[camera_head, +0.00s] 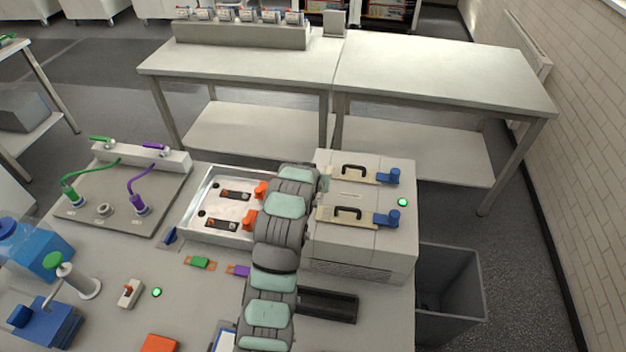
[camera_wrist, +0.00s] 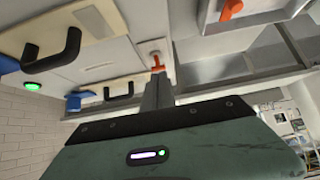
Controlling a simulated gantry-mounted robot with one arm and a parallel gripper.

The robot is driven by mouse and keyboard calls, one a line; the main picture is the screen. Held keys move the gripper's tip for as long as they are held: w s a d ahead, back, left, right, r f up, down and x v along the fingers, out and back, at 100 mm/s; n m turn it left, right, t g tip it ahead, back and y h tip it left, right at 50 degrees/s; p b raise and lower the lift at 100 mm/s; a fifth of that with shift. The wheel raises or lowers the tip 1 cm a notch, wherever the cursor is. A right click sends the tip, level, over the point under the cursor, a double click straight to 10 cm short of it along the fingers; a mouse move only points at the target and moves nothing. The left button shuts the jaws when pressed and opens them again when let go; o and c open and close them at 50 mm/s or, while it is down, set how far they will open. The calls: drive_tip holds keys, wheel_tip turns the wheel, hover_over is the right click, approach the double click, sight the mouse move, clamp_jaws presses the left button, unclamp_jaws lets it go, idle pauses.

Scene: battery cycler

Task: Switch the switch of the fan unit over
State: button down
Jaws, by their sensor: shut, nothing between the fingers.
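The fan unit appears to be the pale box (camera_head: 366,236) with a grille on its front face, right of the arm. In the wrist view a small red switch lever (camera_wrist: 157,62) stands on a pale plate on this box, on the side near the metal tray. My gripper (camera_wrist: 158,82) is shut and empty, its fingertips right at the lever. I cannot tell whether they touch it. In the head view my arm hides the switch and most of the gripper. A green lamp (camera_head: 403,202) glows on the box and shows in the wrist view (camera_wrist: 33,86).
Two black handles (camera_head: 348,213) with blue knobs (camera_head: 387,218) stand up from the box. The metal tray (camera_head: 190,215) with orange clamps (camera_head: 249,220) lies left of the arm. Another red-levered switch (camera_head: 128,292) sits front left. A grey bin (camera_head: 452,290) stands at right.

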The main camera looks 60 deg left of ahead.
drive_tip(key=s+d+r, duration=0.2)
drive_tip(key=r, duration=0.4)
drive_tip(key=s+d+r+p, duration=0.1)
drive_tip(key=s+d+r, duration=0.1)
drive_tip(key=r, duration=0.4)
drive_tip(key=shift+s+d+r, duration=0.15)
drive_tip(key=shift+s+d, duration=0.1)
drive_tip(key=shift+d, duration=0.25)
